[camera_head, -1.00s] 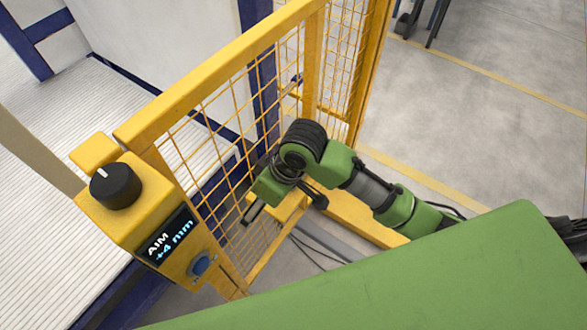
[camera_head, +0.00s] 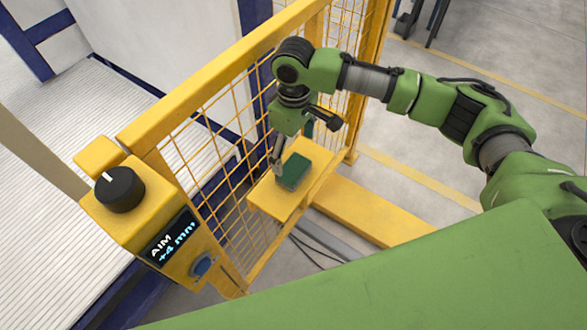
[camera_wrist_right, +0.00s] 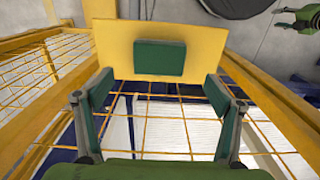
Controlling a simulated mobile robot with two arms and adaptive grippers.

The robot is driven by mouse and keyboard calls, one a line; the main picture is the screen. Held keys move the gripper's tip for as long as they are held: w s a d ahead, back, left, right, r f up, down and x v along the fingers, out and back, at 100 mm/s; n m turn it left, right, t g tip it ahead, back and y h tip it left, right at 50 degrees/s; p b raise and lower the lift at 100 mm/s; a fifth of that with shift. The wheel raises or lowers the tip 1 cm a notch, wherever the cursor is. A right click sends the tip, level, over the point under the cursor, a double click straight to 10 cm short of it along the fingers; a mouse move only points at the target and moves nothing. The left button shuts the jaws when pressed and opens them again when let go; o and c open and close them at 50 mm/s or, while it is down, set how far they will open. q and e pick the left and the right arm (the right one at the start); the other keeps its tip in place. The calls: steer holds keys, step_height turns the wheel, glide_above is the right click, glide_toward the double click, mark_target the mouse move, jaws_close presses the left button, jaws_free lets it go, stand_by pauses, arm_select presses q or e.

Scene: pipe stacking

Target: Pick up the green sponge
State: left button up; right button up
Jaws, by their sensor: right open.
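The green sponge (camera_head: 293,171) is a dark green block lying on a small yellow shelf (camera_head: 268,206) at the fence. In the right wrist view the sponge (camera_wrist_right: 160,57) lies on the yellow shelf (camera_wrist_right: 112,42), beyond the fingertips and between their lines. My right gripper (camera_head: 302,143) is open and empty, above and behind the sponge in the head view. Its two green-padded fingers are spread wide in the right wrist view (camera_wrist_right: 160,95), and no contact with the sponge shows.
A yellow mesh fence (camera_head: 215,130) runs close beside the shelf and my right gripper. A yellow box with a black knob (camera_head: 120,189) and an AIM display stands at the fence's near left end. Open floor (camera_head: 480,110) lies to the right.

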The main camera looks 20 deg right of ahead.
mark_target(293, 168)
step_height(293, 168, down, 3)
steer(key=shift+f, duration=0.2)
steer(key=shift+f+p, duration=0.55)
step_height(293, 168, down, 4)
steer(key=shift+w+f+p, duration=0.1)
steer(key=shift+f+p, duration=0.1)
steer(key=shift+p, duration=0.35)
steer(key=c, duration=1.1)
